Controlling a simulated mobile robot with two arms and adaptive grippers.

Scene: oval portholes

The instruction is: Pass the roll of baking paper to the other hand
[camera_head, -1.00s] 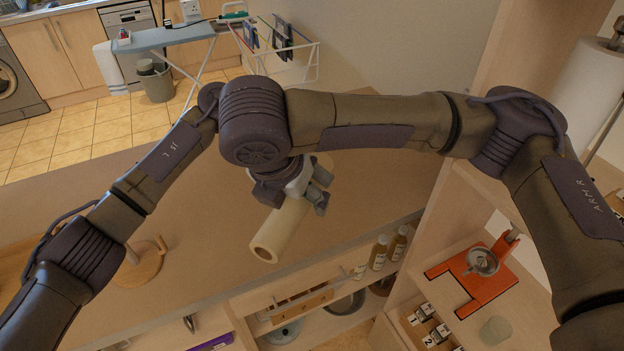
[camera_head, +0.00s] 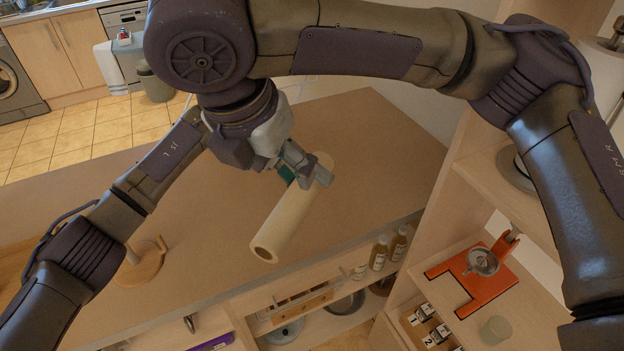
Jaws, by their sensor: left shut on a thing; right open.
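The roll of baking paper (camera_head: 286,220) is a long cream tube with a hollow near end. It is held tilted above the brown counter. My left gripper (camera_head: 308,172) is shut on the upper part of the roll. Most of the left wrist is hidden behind my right arm. My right gripper (camera_head: 262,158) is open, up and to the left of the roll, and overlaps the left gripper in the picture. Its fingers are partly hard to tell from the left gripper's, but the roll's lower length is free of it.
The counter (camera_head: 370,150) is mostly bare. A wooden stand (camera_head: 142,264) is at its left. Bottles (camera_head: 379,253) stand on a shelf below its front edge. A shelf unit at right holds an orange stand (camera_head: 473,280). A paper towel roll (camera_head: 597,75) is at the upper right.

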